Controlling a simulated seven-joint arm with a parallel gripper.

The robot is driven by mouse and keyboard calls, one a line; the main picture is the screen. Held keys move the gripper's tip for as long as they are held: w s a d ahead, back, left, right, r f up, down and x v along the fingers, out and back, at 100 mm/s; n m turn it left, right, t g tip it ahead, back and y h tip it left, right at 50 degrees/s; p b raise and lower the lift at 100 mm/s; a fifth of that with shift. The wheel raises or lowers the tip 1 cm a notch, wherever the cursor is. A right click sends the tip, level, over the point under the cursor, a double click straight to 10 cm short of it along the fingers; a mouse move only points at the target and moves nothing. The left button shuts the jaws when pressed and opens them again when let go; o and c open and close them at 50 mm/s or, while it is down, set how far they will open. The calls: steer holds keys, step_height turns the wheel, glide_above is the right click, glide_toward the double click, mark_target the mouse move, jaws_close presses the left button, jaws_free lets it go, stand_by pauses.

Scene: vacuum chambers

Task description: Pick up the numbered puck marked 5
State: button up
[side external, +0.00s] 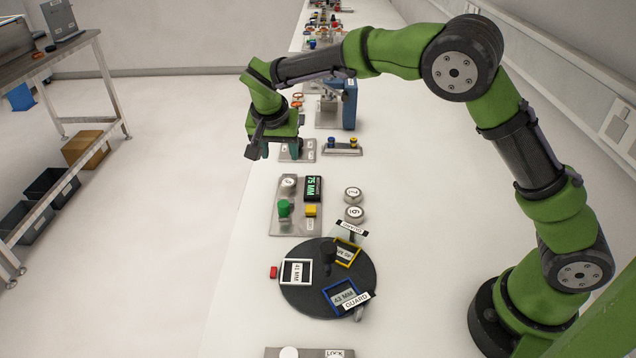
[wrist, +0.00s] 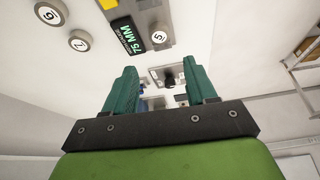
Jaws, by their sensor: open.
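The puck marked 5 (wrist: 158,37) is a white-topped round disc beside the 75 MM display in the wrist view. In the side view a white round puck (side external: 288,183) sits at the back left of the grey panel, left of the display; its mark is too small to read there. My gripper (side external: 266,150) is above and behind that panel, apart from the puck. In the wrist view its two teal fingers (wrist: 159,72) are spread with nothing between them, and the puck shows beyond the fingertips.
The grey panel (side external: 274,221) carries the display (side external: 313,188), a green knob (side external: 284,208) and a yellow button (side external: 311,210). Two other numbered pucks (side external: 353,194) (side external: 354,212) stand to its right. A black turntable (side external: 310,305) with coloured frames lies in front; a blue device (side external: 349,103) stands behind.

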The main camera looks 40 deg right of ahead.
mark_target(288, 182)
steer(key=x, duration=1.3)
steer(key=shift+f, duration=0.3)
steer(key=c, duration=0.9)
jaws_close()
steer(key=shift+r, duration=0.2)
